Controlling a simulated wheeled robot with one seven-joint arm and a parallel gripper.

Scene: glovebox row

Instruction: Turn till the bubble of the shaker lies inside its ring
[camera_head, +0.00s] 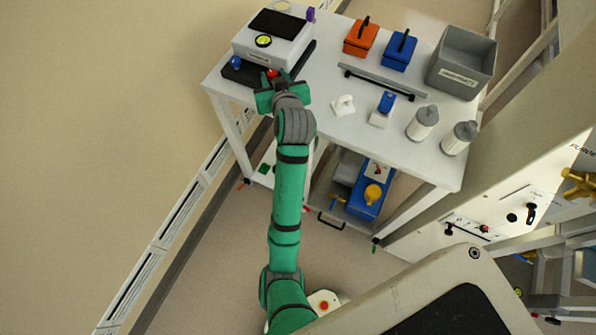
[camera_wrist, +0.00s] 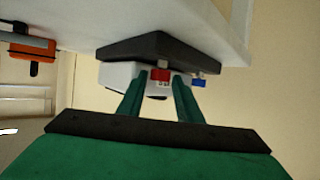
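The shaker (camera_head: 289,42) is a white box with a black top plate, standing on a black base at the left end of the table. Its round level (camera_head: 263,41) shows yellow-green in a dark rim; where the bubble lies is too small to tell. A blue knob (camera_head: 236,61) and a red knob (camera_head: 272,73) are at its near side; the wrist view also shows the red knob (camera_wrist: 160,75) and blue knob (camera_wrist: 199,82). My gripper (camera_head: 271,82) is at the red knob. In the wrist view its fingers (camera_wrist: 159,84) are apart, one each side of the red knob, with visible gaps.
An orange box (camera_head: 358,41), a blue box (camera_head: 398,54) and a grey bin (camera_head: 461,66) stand at the back of the white table (camera_head: 330,88). Two white bottles (camera_head: 423,122) (camera_head: 459,138) stand at the right. A blue device (camera_head: 366,198) is on the lower shelf.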

